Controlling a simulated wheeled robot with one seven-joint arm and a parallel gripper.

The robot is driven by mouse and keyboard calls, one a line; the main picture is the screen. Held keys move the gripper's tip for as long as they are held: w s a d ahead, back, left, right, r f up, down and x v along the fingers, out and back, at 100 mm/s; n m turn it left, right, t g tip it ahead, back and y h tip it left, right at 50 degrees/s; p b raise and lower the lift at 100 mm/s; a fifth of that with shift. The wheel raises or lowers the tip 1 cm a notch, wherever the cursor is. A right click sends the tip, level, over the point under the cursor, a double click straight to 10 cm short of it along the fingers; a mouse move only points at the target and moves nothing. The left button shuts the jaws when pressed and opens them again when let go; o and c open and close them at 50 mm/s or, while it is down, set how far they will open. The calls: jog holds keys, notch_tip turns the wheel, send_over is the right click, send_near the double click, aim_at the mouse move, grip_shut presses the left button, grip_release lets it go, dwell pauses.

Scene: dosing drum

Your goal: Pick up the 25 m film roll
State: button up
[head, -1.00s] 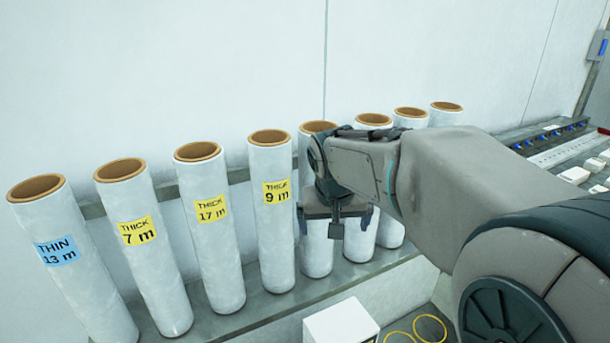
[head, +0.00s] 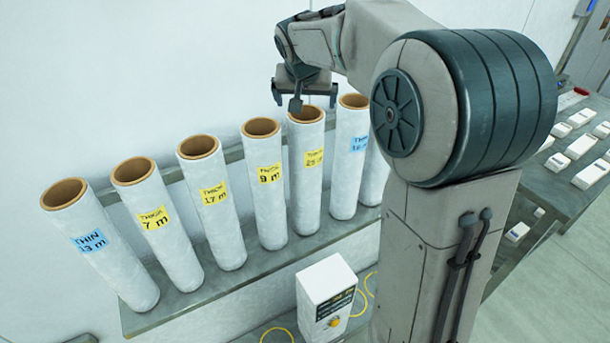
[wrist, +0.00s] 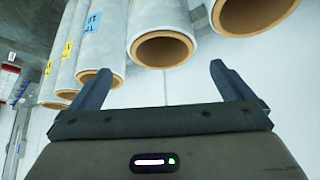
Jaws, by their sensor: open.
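The 25 m film roll (head: 308,185) is a white tube with a brown core and a yellow THICK label, standing on the shelf between the 9 m roll (head: 272,205) and a blue-labelled THIN roll (head: 347,170). My gripper (head: 305,98) is open and empty at its top end, its near parts overlapping the rim in the head view. In the wrist view my gripper (wrist: 160,75) shows two spread fingers, with a roll end (wrist: 165,42) beyond and between them. No label shows on that roll there. I cannot tell the exact gap.
More rolls stand close on both sides, such as the 17 m (head: 215,210) and 7 m (head: 160,225) rolls. The wall (head: 120,60) is close behind. A white box (head: 325,290) stands below the shelf (head: 250,262). A table with white blocks (head: 570,150) is at right.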

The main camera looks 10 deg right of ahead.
aim_at(306, 130)
jog(key=shift+p+x, duration=0.9)
jog(key=shift+x, duration=4.15)
jog(key=shift+s+a+f, duration=0.1)
jog(key=shift+s+a, duration=0.05)
jog(key=c, duration=1.7)
jog(key=shift+r, duration=0.2)
jog(key=shift+c, duration=0.3)
